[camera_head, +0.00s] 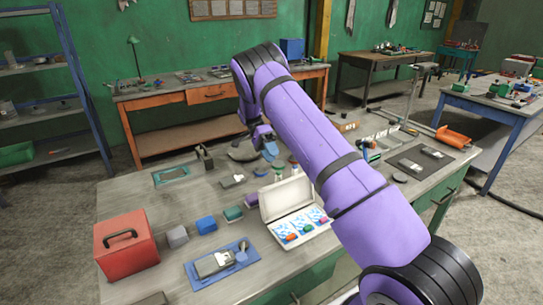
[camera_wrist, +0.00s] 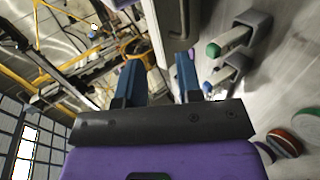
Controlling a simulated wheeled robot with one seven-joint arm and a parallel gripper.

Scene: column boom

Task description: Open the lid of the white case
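The white case (camera_head: 322,232) sits on the workbench near the middle of the head view. Its lid (camera_head: 284,196) appears raised at the back. Colored pieces lie on the blue-and-white patterned inside, and my arm covers its right side. My gripper (camera_head: 270,151) is beyond the case, over the bench, small and partly hidden by my arm. In the wrist view my gripper (camera_wrist: 160,65) has its two blue fingers apart, with no object clearly held between them. A pale slab with a dark edge (camera_wrist: 168,22) is past the fingertips; I cannot tell whether it is the case.
A red box (camera_head: 125,249), a blue tray (camera_head: 206,277) with a grey item and several small blocks (camera_head: 206,224) stand left of the case. A grey part with a green end (camera_wrist: 235,38) is right of my fingers in the wrist view.

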